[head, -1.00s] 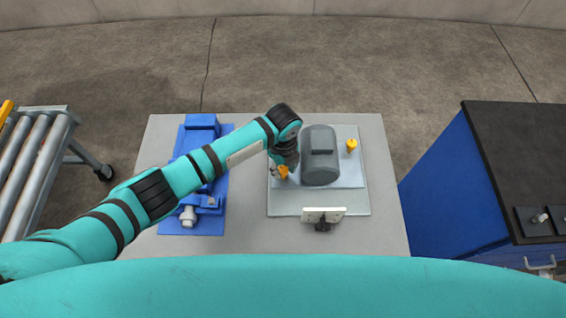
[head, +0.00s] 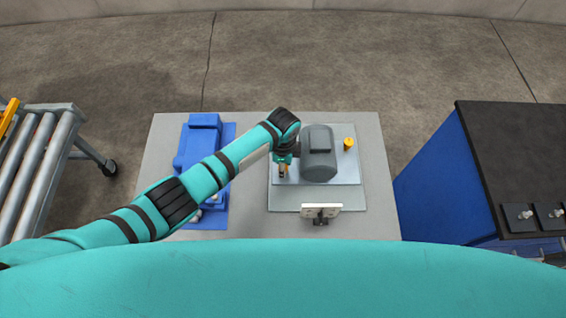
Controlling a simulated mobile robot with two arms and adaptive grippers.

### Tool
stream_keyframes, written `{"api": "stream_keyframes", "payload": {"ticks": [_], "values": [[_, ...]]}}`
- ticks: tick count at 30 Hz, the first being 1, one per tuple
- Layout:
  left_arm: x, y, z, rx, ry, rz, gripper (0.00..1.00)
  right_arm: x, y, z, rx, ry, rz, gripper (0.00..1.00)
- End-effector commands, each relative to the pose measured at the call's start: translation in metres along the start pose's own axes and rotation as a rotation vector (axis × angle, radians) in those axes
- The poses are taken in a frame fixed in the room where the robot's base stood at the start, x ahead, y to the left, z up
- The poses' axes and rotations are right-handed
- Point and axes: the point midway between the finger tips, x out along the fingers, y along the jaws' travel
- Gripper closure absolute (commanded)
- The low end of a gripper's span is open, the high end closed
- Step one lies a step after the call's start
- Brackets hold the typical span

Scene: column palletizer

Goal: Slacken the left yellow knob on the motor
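The grey motor (head: 318,155) sits on a light plate (head: 345,175) on the table. The right yellow knob (head: 349,144) stands clear beside the motor's right side. My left arm reaches in from the left, and my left gripper (head: 283,171) points down at the motor's left side. A small patch of the left yellow knob (head: 283,167) shows at the gripper; the rest is hidden. The fingers are too small and covered to tell whether they grip the knob or just surround it. My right gripper is not in view.
A blue machine part (head: 201,145) on a blue plate lies left on the grey table (head: 385,190), partly behind my arm. A small white-faced bracket (head: 321,211) stands in front of the motor. A roller conveyor (head: 38,165) is far left; a blue cabinet (head: 440,185) is right.

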Motion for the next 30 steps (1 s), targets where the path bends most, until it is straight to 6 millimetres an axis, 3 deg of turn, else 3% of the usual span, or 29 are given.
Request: {"api": "stream_keyframes", "payload": {"ticks": [19, 20, 21, 25, 30], "values": [[-0.0015, -0.0017, -0.0003, -0.051, 0.001, -0.004, 1.00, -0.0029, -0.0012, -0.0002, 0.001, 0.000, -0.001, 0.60], [-0.0015, -0.0017, -0.0003, -0.051, 0.001, -0.004, 0.69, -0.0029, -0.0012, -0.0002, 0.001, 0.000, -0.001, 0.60], [-0.0015, -0.0017, -0.0003, -0.051, 0.001, -0.004, 0.63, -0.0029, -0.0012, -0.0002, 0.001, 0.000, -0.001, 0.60], [-0.0011, -0.0012, -0.0002, -0.051, 0.001, -0.003, 0.47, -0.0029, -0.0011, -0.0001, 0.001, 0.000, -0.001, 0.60], [-0.0006, -0.0006, -0.0001, -0.051, 0.000, -0.002, 0.47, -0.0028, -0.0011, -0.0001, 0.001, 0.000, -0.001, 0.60]]}}
